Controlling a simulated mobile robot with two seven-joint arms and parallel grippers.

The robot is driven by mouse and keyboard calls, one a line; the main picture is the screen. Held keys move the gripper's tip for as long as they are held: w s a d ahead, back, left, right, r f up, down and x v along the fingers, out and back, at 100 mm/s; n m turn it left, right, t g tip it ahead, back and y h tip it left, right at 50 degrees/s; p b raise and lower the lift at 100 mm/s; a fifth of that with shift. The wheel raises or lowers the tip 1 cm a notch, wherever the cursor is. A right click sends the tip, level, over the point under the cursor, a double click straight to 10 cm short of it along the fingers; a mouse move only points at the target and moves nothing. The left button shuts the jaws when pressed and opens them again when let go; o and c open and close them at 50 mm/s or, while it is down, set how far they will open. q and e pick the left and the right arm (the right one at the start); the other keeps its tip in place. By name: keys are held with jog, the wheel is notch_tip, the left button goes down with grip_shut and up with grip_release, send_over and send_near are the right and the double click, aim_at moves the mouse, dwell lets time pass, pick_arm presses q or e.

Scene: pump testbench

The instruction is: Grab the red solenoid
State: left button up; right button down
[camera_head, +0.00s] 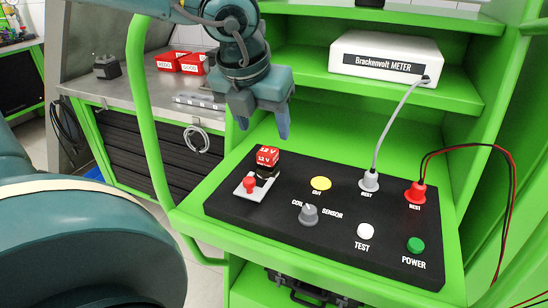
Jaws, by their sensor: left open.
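The red solenoid (267,156) is a small red block marked 12 V. It sits upright on a dark part at the left end of the black test panel (330,245). My left gripper (262,128) comes down from above and is open, with its fingers pointing down. In the picture its fingertips are just above the solenoid and apart from it, with nothing between them. How far the gripper is from the solenoid in depth is hard to tell. My right gripper is not in view.
A white plate with a red knob (250,184) is right beside the solenoid. The panel also carries a grey dial (308,214), buttons and plugs with cables. A white meter (385,57) stands on the shelf behind. A green frame post (148,110) rises at the left.

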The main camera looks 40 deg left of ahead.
aim_at(268, 150)
pick_arm(q)
jog(key=x, duration=0.4)
jog(key=shift+w+f, duration=0.1)
jog(key=shift+f, duration=0.3)
jog(key=shift+x, duration=2.7)
jog(key=shift+a, duration=0.15)
jog(key=shift+s, duration=0.2)
jog(key=shift+c, duration=0.5)
jog(key=c, duration=1)
